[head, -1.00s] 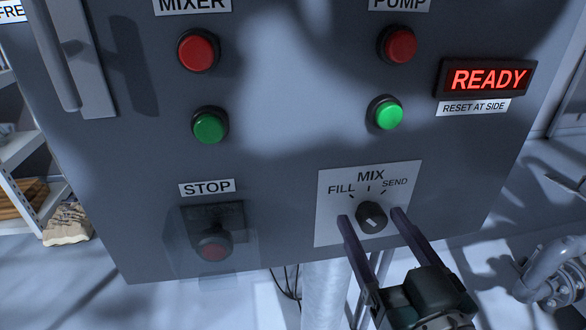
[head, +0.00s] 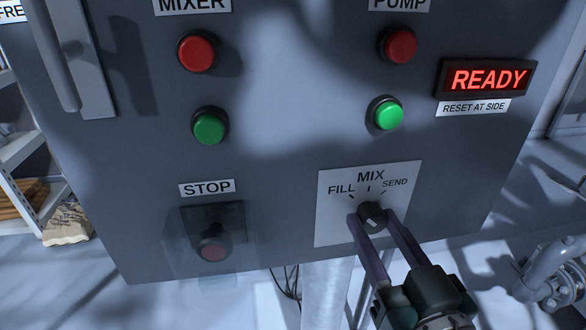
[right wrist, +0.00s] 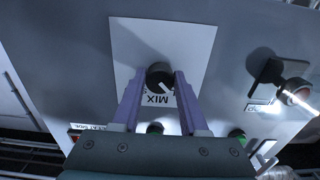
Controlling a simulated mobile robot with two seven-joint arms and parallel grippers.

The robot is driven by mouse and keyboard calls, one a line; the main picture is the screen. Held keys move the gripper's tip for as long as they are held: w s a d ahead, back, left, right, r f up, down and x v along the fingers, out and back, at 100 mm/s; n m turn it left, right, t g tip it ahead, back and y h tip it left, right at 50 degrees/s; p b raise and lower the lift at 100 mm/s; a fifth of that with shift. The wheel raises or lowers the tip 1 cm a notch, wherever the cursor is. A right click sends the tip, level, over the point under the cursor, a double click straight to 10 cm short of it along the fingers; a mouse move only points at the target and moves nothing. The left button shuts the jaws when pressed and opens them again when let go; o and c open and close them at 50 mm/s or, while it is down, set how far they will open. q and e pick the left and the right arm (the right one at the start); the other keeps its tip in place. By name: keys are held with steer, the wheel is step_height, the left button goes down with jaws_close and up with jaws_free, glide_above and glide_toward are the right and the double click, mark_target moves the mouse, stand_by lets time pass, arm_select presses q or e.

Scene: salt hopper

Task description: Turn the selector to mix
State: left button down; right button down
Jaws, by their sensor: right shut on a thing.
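The selector is a small round black knob (head: 375,208) with a white pointer line, on a white plate (head: 332,228) marked FILL, MIX and SEND. MIX is at the top, FILL at the left and SEND at the right. My right gripper (head: 372,219) comes from below, its two purple fingers shut on the sides of the knob. The right wrist view shows the knob (right wrist: 158,72) between the fingertips. The white line slants there and seems to point to the FILL side, not straight at MIX. The fingers hide part of the knob. My left gripper is not in view.
On the grey panel are red (head: 197,52) and green (head: 209,127) MIXER buttons, and red (head: 398,44) and green (head: 386,114) PUMP buttons. A STOP button (head: 213,248) sits under a clear cover at lower left. A display (head: 487,79) reads READY.

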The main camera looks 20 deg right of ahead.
steer(key=shift+m, duration=0.3)
steer(key=m, duration=0.3)
steer(key=shift+m, duration=0.4)
steer(key=m, duration=0.4)
steer(key=shift+m, duration=0.3)
steer(key=shift+c, duration=2.2)
jaws_free()
steer(key=shift+s+a, duration=0.1)
